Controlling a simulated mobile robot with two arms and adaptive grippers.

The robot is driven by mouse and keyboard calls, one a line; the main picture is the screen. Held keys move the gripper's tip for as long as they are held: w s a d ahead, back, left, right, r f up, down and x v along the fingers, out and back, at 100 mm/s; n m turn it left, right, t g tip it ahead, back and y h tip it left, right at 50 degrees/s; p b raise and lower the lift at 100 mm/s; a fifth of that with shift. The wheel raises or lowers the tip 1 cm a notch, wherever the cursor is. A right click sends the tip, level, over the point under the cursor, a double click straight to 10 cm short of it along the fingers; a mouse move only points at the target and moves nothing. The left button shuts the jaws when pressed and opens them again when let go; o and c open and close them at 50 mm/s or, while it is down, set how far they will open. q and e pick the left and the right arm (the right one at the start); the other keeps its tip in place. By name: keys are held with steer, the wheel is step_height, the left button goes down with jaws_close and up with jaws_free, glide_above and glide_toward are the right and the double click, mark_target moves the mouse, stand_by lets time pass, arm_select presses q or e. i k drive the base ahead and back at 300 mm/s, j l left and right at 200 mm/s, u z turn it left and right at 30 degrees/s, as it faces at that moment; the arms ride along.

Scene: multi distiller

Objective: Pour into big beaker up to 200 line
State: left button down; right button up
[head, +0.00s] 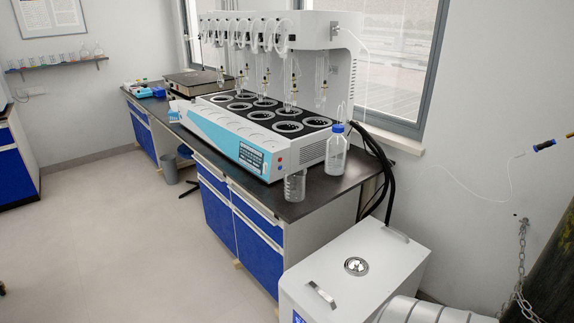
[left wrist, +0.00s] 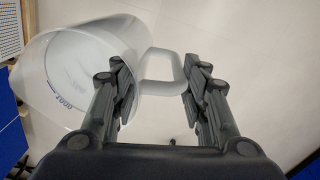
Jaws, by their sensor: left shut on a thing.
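My left gripper (left wrist: 160,82) is shut on the handle of a translucent jug (left wrist: 125,30) in the left wrist view. The jug is marked 1000 and shows on the left of that view, with its round end toward the camera. I cannot tell whether it holds liquid. In the head view a clear glass beaker (head: 295,186) stands on the near end of the dark bench, at its front edge. Its marks are too small to read, and I cannot tell whether it is the big beaker. Neither gripper shows in the head view.
A blue-capped clear bottle (head: 336,155) stands on the bench (head: 305,207) behind and right of the beaker. The multi distiller (head: 255,150) fills the bench to the left. A white cabinet (head: 330,262) with a metal handle stands in front of the bench. The floor at left is clear.

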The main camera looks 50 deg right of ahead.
mark_target(295, 183)
steer(key=i+z, duration=0.25)
steer(key=i, duration=0.6)
steer(key=i+z, duration=0.25)
steer(key=i, duration=0.6)
steer(key=i+z, duration=0.35)
steer(key=i+j+z, duration=0.35)
steer(key=i+z, duration=0.15)
steer(key=z, duration=0.35)
steer(key=i+j+z, duration=0.1)
steer(key=z, duration=0.35)
steer(key=i+j+z, duration=0.15)
steer(key=z, duration=0.35)
steer(key=i+j+z, duration=0.15)
steer(key=z, duration=0.3)
steer(key=i+j+z, duration=0.1)
steer(key=j+z, duration=0.15)
steer(key=z, duration=0.25)
steer(key=i+j+z, duration=0.1)
steer(key=j+z, duration=0.15)
steer(key=z, duration=0.25)
steer(key=j+z, duration=0.3)
steer(key=z, duration=0.2)
